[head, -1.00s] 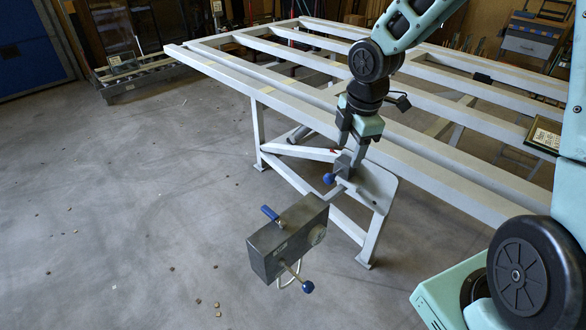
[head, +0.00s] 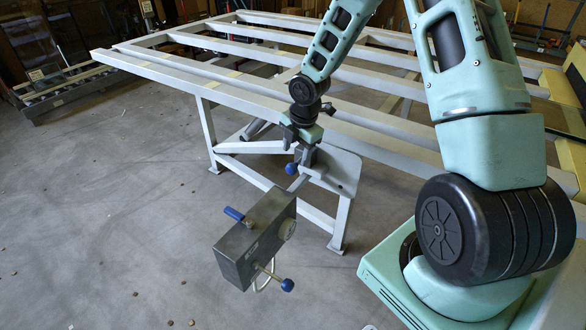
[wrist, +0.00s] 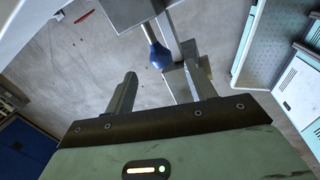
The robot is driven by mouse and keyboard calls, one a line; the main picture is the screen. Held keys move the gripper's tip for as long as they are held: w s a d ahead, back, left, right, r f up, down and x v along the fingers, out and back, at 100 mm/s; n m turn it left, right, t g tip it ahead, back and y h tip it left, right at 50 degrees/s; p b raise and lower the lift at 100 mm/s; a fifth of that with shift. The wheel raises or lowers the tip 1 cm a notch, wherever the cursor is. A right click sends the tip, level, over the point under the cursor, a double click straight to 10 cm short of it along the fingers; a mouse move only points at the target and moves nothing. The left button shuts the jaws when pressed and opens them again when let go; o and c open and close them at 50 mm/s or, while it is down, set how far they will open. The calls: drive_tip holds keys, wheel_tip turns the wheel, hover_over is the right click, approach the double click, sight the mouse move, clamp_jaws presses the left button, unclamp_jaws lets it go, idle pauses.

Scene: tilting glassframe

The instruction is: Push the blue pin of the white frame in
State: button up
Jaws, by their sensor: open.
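The white frame (head: 225,92) is a large slatted table on legs. A round blue pin (head: 291,168) shows by its near leg, beside a grey bar that runs to a dark grey box. My gripper (head: 304,160) points down just right of and above the pin. In the wrist view my gripper (wrist: 160,84) is open with its fingers apart. There a blue knob (wrist: 159,58), which seems to be this pin, shows beyond the gap between the fingers. A grey block lies behind the right finger. I cannot tell whether a finger touches the block.
The grey box (head: 252,242) has a blue handle (head: 233,214) on top and a blue ball-ended lever (head: 287,285) below. A white leg plate (head: 340,175) stands right of my gripper. The floor to the left is mostly clear, with small scraps.

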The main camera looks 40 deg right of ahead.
sight(293, 164)
drive_tip(key=f, duration=0.4)
drive_tip(key=w+f+b, duration=0.1)
drive_tip(key=f, duration=0.1)
drive_tip(key=shift+a, duration=0.1)
drive_tip(key=shift+c, duration=0.3)
clamp_jaws()
drive_tip(key=p, duration=0.1)
drive_tip(key=d, duration=0.1)
drive_tip(key=w+d+p, duration=0.1)
drive_tip(key=shift+d+r+p, duration=0.15)
drive_tip(key=shift+r+p, duration=0.15)
drive_tip(key=shift+w+d+f, duration=0.1)
drive_tip(key=shift+d+f, duration=0.1)
drive_tip(key=shift+d, duration=0.05)
drive_tip(key=shift+o, duration=0.3)
unclamp_jaws()
drive_tip(key=shift+d, duration=0.1)
